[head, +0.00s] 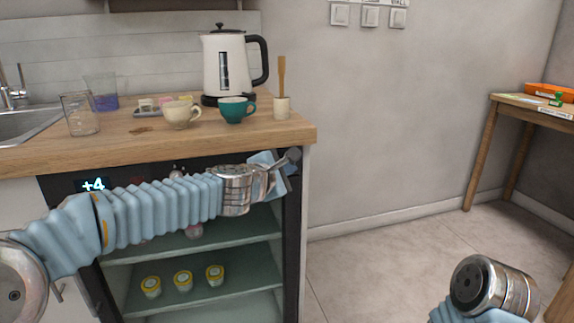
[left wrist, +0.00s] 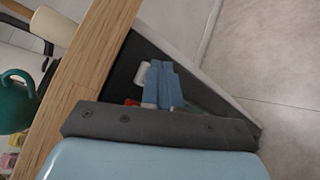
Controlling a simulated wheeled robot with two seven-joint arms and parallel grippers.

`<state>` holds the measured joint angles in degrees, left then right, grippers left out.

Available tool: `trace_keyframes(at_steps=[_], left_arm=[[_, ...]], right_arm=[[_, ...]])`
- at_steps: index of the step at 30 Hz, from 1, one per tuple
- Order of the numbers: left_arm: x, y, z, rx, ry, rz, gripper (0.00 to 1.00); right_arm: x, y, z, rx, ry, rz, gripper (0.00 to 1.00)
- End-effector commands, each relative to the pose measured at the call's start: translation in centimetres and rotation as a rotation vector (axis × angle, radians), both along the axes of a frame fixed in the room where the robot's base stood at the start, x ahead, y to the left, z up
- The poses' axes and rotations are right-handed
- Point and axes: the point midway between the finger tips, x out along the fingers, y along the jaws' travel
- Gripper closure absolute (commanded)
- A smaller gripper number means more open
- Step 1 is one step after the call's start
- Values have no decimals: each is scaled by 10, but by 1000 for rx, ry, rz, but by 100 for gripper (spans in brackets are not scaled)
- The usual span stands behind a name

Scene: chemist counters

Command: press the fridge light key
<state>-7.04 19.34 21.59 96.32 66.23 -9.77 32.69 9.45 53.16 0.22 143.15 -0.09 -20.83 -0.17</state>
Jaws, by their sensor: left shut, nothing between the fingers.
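The fridge (head: 292,250) stands under the wooden counter, with a black front frame, a lit "+4" display (head: 93,185) and lit shelves. My left gripper (head: 272,174) is at the upper right of the fridge front, just below the counter edge; its arm crosses the panel and hides much of it. In the left wrist view its blue fingers (left wrist: 161,86) are shut and empty against the dark front. A small white piece (left wrist: 141,73), possibly the light key, shows beside the fingertips, and a red bit (left wrist: 131,102) is partly hidden. I cannot tell whether the fingers touch either.
On the counter (head: 225,140) stand a kettle (head: 223,65), a cream cup (head: 181,113), a teal cup (head: 236,110) and glasses. Three wall switches (head: 370,16) are above. My right arm is at the lower right, over clear floor. A wooden desk (head: 485,150) stands far right.

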Motion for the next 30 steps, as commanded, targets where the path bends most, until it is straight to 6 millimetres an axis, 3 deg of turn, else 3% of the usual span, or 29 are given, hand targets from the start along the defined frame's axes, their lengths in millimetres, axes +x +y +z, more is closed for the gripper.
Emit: trace_keyframes(at_steps=[30], left_arm=[[9,3,0,0,0,1,100]], right_arm=[[0,0,4,0,0,0,57]])
